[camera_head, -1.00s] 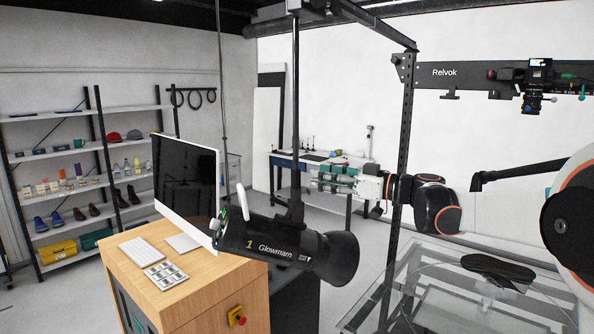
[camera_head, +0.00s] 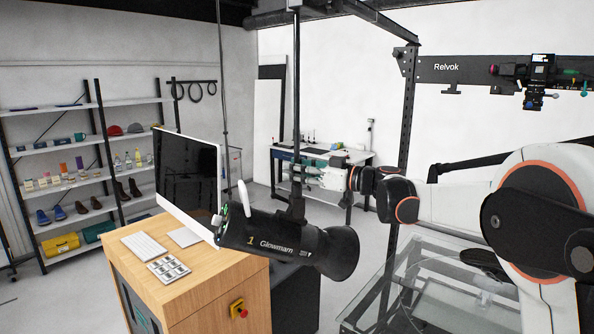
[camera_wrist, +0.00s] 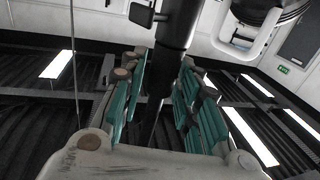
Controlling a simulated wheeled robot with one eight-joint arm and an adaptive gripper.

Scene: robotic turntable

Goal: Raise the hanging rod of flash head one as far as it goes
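Flash head one (camera_head: 290,246) is a black cylinder marked "1 Glowmarn" with a wide black hood at its right end. It hangs from a vertical black hanging rod (camera_head: 296,90) that runs up to an overhead rail. My gripper (camera_head: 304,170) is at the rod, a little above the flash head. In the wrist view the rod (camera_wrist: 177,28) runs down between the two teal-padded fingers (camera_wrist: 158,90) of my gripper. Gaps show beside the rod, so the fingers look open around it. Their exact depth along the rod is hard to tell.
A wooden desk (camera_head: 205,285) with a monitor (camera_head: 187,180), keyboard and a red button box stands at the left. A glass table (camera_head: 435,285) is below my arm. A black upright post (camera_head: 405,140) stands right of the rod. Shelves line the left wall.

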